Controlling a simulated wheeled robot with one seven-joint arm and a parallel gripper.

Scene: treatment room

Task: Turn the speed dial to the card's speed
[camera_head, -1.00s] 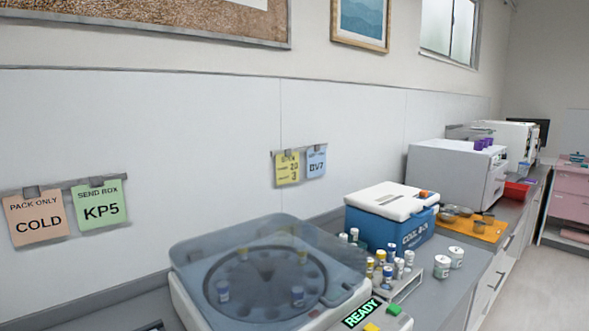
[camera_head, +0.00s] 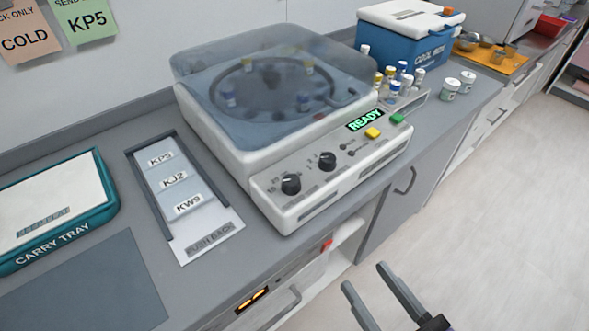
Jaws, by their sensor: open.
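The centrifuge (camera_head: 222,142) stands on the counter with its smoky, see-through lid down over a rotor holding several capped tubes. Its sloped front panel carries two black dials: the left dial (camera_head: 291,184) with small numbers around it, and the right dial (camera_head: 327,160). The print is too small to tell which is the speed dial or the exact settings. A green READY display (camera_head: 366,119) is lit. My gripper (camera_head: 364,275) is open and empty at the bottom, in front of the counter and apart from the dials. The yellow spin card is out of view now.
A yellow button (camera_head: 373,133) and a green button (camera_head: 397,118) sit right of the dials. A push-back rack (camera_head: 215,236) with labelled slots and a teal carry tray (camera_head: 102,209) lie left. A tube rack (camera_head: 408,104) and blue cool box (camera_head: 389,42) stand right.

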